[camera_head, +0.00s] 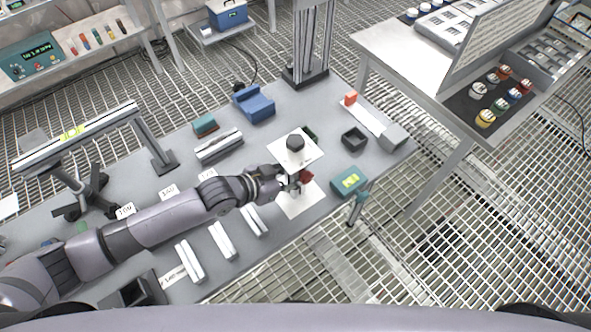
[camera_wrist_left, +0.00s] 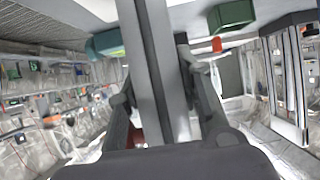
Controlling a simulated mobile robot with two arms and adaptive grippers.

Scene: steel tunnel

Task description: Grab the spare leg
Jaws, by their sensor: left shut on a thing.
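My left gripper (camera_head: 287,184) is over the white sheet on the grey table. An upright pale piece with a black round cap (camera_head: 295,143) stands at its fingers, above the sheet. In the left wrist view the two dark fingers of the left gripper (camera_wrist_left: 168,100) are on either side of a long grey bar (camera_wrist_left: 150,50), which looks like the spare leg, held between them. Its lower part is hidden behind the gripper. A small red part (camera_head: 306,176) shows beside the fingers. My right gripper is in neither view.
Several white bars (camera_head: 222,240) lie in front of my left arm, with number labels behind it. A blue block (camera_head: 253,104), an open dark box (camera_head: 354,139) and a green-yellow device (camera_head: 348,181) are on the table. A tall post (camera_head: 306,45) stands at the back.

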